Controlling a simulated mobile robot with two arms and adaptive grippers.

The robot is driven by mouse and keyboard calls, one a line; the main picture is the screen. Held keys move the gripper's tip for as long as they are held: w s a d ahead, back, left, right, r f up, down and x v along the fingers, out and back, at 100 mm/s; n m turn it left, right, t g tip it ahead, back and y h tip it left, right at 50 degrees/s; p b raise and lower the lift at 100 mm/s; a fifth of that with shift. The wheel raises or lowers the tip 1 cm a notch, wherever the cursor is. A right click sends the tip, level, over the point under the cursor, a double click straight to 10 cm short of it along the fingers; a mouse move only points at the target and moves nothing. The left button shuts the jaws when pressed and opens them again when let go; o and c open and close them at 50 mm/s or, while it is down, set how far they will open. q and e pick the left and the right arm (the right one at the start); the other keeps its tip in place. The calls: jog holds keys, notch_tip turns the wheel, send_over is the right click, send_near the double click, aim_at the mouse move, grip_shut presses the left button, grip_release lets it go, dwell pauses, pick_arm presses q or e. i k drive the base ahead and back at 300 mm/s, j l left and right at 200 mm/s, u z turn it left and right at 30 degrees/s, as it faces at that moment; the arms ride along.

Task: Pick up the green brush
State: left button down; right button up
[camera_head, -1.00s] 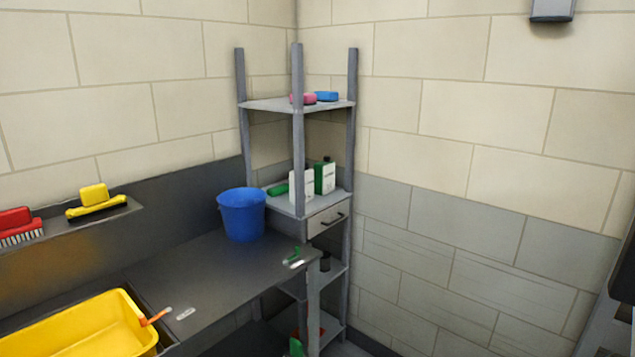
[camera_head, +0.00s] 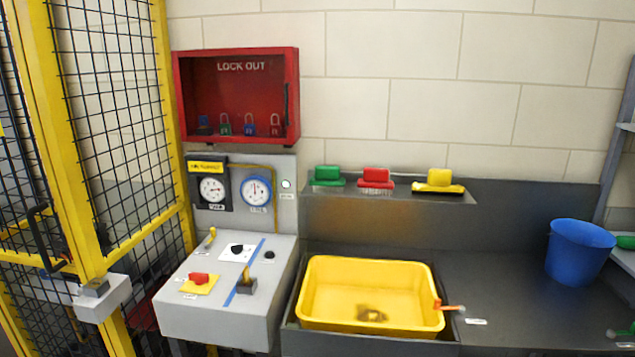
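The green brush (camera_head: 327,175) sits at the left end of a dark metal shelf (camera_head: 400,195) on the wall, with pale bristles under its green top. A red brush (camera_head: 376,178) stands just right of it, and a yellow brush (camera_head: 438,181) is farther right on the same shelf. Nothing is seen touching the green brush. Neither of my grippers shows in the head view.
A yellow basin (camera_head: 368,290) is set in the dark counter below the shelf. A blue bucket (camera_head: 578,252) stands on the counter at right. A grey control box (camera_head: 230,300), red lockout cabinet (camera_head: 236,95) and yellow mesh fence (camera_head: 110,150) are at left.

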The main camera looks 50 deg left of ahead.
aim_at(325, 177)
jog(key=u, duration=1.65)
jog(key=i+z, duration=0.15)
